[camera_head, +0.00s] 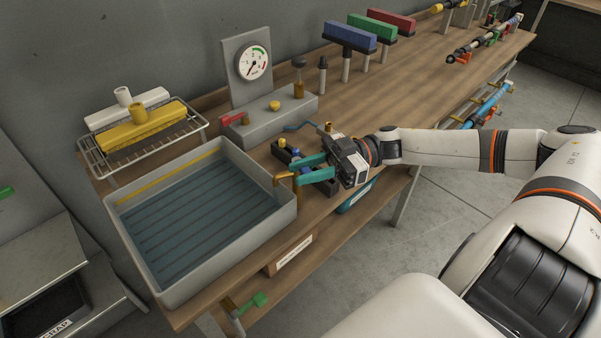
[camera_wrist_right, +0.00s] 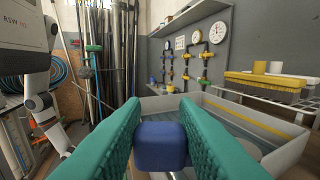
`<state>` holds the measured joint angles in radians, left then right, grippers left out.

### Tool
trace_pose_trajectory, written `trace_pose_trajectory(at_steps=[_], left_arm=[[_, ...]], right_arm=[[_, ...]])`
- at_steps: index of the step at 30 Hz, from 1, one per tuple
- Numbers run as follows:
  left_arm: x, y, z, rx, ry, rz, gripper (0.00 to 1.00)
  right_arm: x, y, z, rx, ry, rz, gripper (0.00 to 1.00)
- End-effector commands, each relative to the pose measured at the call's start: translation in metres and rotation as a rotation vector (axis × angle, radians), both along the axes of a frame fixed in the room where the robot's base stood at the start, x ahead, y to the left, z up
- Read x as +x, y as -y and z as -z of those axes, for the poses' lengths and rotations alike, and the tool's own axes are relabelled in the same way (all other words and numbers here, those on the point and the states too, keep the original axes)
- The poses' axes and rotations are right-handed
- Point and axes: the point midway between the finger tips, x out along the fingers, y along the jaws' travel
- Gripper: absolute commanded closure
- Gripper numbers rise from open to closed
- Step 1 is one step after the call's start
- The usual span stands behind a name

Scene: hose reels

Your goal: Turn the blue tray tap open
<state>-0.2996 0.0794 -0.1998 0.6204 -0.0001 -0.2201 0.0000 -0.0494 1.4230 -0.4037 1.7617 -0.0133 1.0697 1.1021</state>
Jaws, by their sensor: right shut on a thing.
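The grey tray (camera_head: 240,256) stands at the near left end of the wooden bench, with blue-grey ribbed contents and a yellow line inside its far wall. A brass spout (camera_head: 283,177) bends over the tray's right edge. My right gripper (camera_head: 298,172), with teal fingers, reaches in from the right beside the spout. In the right wrist view it is shut on the blue tap handle (camera_wrist_right: 161,146), with one finger on each side. The handle is mostly hidden by the fingers in the head view. My left gripper is not in view.
A dark box with knobs (camera_head: 305,178) stands right by the gripper. Behind are a pressure gauge (camera_head: 253,62) and a wire rack (camera_head: 190,128) with brushes. Blue, green and red blocks stand farther back. A green tap (camera_head: 258,299) hangs below the bench's front edge.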

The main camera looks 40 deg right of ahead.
Motion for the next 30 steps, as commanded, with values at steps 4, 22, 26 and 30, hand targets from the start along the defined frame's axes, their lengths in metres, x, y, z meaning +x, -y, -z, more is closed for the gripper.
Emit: trace_pose_trajectory(at_steps=[4,22,26,30], left_arm=[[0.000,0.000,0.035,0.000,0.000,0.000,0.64],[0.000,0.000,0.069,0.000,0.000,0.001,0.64],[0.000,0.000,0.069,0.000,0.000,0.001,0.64],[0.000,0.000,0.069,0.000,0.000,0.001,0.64]], right_arm=[[0.001,0.006,0.007,0.000,0.009,-0.108,0.96],[-0.002,0.015,0.001,0.003,0.000,-0.310,0.96],[-0.002,0.015,0.000,0.003,-0.001,-0.314,0.96],[-0.002,0.014,0.000,0.003,-0.001,-0.313,0.96]])
